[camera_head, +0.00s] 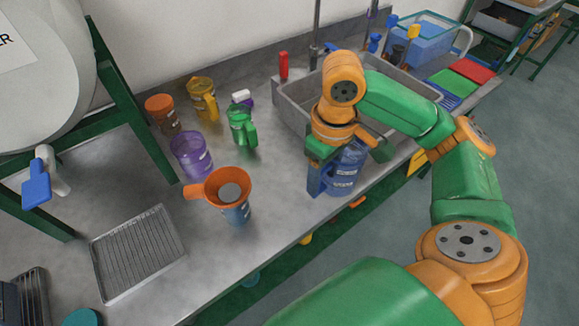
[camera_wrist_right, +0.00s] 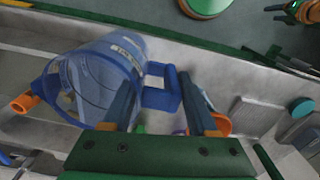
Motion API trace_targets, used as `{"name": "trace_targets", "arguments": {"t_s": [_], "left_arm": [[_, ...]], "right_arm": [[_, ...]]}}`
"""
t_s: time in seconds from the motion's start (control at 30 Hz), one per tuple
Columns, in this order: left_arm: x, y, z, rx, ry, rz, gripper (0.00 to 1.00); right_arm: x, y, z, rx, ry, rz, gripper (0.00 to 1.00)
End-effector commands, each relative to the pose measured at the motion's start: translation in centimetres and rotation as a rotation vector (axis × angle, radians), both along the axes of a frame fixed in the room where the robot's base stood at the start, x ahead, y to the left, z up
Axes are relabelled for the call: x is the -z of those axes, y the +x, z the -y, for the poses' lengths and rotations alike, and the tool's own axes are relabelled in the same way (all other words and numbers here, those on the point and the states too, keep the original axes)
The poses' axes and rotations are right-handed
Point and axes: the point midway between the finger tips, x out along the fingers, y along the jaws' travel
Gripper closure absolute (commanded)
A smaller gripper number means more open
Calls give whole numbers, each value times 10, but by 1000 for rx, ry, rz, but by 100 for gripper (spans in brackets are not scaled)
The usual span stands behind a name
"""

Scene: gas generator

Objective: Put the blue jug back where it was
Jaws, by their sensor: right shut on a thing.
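The blue jug (camera_head: 346,177) is a see-through blue vessel with white labels, at the front of the metal counter just before the sink. My right gripper (camera_head: 328,153) is over it from above and shut on its handle. In the right wrist view, the jug (camera_wrist_right: 98,78) lies to the left and its blue handle (camera_wrist_right: 162,88) sits between the fingers of my right gripper (camera_wrist_right: 160,100). The jug looks roughly upright; I cannot tell whether its base touches the counter.
An orange funnel (camera_head: 228,187) sits in a blue container (camera_head: 237,214). Purple (camera_head: 191,155), green (camera_head: 242,127), yellow (camera_head: 202,100) and orange (camera_head: 162,114) jugs stand behind. The sink (camera_head: 296,105) is at the back right, a drain tray (camera_head: 137,250) at the left. The counter between funnel and blue jug is clear.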

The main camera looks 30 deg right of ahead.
Motion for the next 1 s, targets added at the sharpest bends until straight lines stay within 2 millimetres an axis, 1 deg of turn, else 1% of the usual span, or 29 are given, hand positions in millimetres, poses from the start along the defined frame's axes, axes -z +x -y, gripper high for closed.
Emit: {"name": "trace_targets", "arguments": {"t_s": [0.03,0.17,0.2,0.3,0.4,0.5,0.6,0.67,1.0], "left_arm": [[-2,0,1,0,-1,0,34],[-10,0,4,-1,-7,-1,34],[-9,0,5,-1,-8,-1,34],[-9,0,5,0,-8,0,34],[-8,0,5,0,-7,0,34],[-8,0,4,1,-6,0,34],[-16,0,3,0,-5,0,34],[-16,0,3,0,-5,0,34],[-15,0,3,0,-4,0,34]], "right_arm": [[5,16,-6,1,7,-4,100],[22,60,-14,4,4,-3,100],[35,69,-16,3,3,-6,100],[60,89,-20,4,0,-3,100],[75,101,-22,3,1,-1,100],[88,111,-24,3,-2,-1,100],[106,109,-22,3,-4,-2,100],[113,110,-22,3,-3,0,100],[119,110,-23,3,-1,2,100]]}}
